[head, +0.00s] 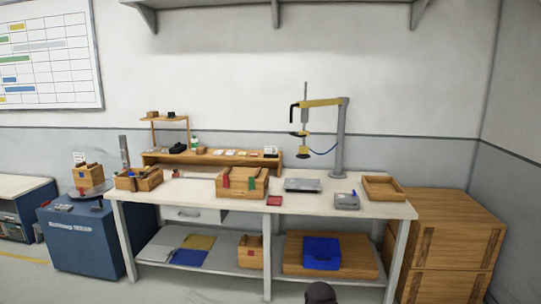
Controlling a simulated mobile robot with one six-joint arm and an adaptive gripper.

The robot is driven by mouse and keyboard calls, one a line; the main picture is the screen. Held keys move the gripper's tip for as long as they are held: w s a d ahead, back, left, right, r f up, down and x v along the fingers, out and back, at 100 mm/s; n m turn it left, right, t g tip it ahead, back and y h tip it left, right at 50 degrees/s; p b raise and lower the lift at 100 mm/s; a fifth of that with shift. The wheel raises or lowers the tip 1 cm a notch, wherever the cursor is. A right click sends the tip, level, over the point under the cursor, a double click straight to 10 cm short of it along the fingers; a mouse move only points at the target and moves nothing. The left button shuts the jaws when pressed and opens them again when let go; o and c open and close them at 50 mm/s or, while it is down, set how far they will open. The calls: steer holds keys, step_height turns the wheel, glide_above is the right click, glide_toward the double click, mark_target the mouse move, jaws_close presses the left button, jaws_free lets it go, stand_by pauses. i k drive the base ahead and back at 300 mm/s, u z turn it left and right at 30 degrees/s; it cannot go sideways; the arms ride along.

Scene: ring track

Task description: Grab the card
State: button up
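A small flat red piece (275,201) lies near the front edge of the white workbench (190,194), in front of a wooden box; it looks like a card, but it is too small to be sure. Several small flat pale and reddish pieces (231,153) lie on the raised wooden shelf at the back of the bench, and these could also be cards. My gripper is not in view. A dark rounded part, probably of my arm, shows at the bottom edge, well in front of the bench.
A wooden box with red and green items (242,184), a grey plate (303,185), a grey device (346,201) and an empty wooden tray (383,188) stand on the bench. Wooden crates (450,235) stand right, a blue cabinet (82,245) left.

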mark_target(272, 150)
steer(key=u, duration=0.4)
steer(key=i, duration=0.7)
steer(key=u, duration=0.6)
steer(key=i, duration=2)
steer(key=z, duration=0.8)
steer(key=i, duration=0.95)
steer(key=z, duration=0.6)
